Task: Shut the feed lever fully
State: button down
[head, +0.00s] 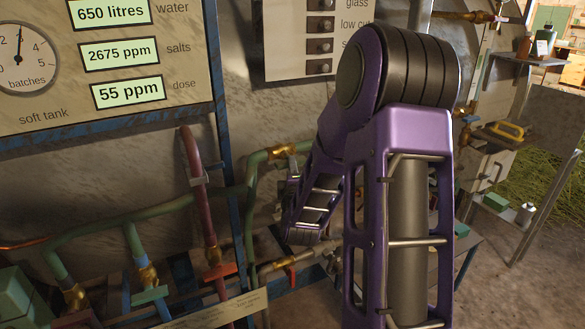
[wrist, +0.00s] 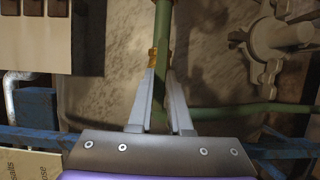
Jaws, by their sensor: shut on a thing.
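A brass valve (head: 283,150) sits on the green pipe at mid-height, left of my arm; it shows in the wrist view (wrist: 152,58) at the fingertips. My gripper (head: 292,172) is beside this valve, partly hidden by my own wrist. In the wrist view my gripper (wrist: 161,73) has both grey fingers reaching to the valve, close together with a narrow gap. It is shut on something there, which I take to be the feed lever. The lever itself is hidden by the fingers, so its angle cannot be told.
A red-orange lever (head: 220,272) and a teal lever (head: 150,295) are on pipes lower left. Another orange lever (head: 292,270) is below my gripper. A readout panel (head: 190,98) fills the upper left. Green pipes (head: 110,224) and a blue frame (head: 222,110) run close by.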

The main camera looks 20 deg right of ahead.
jog(key=m+g+y+p, duration=0.1)
jog(key=m+y, duration=0.1)
jog(key=m, duration=0.2)
jog(key=m+g+y+p, duration=0.1)
jog(key=m+y, duration=0.1)
jog(key=m, duration=0.3)
jog(key=d+r+m+g+y+p, duration=0.1)
jog(key=m+y, duration=0.1)
jog(key=m, duration=0.2)
jog(key=shift+y, duration=0.4)
dwell(0.5)
jog(key=shift+m, duration=0.4)
jog(key=c, duration=0.8)
grip_release()
jog(key=shift+w, duration=0.1)
jog(key=shift+c, duration=0.2)
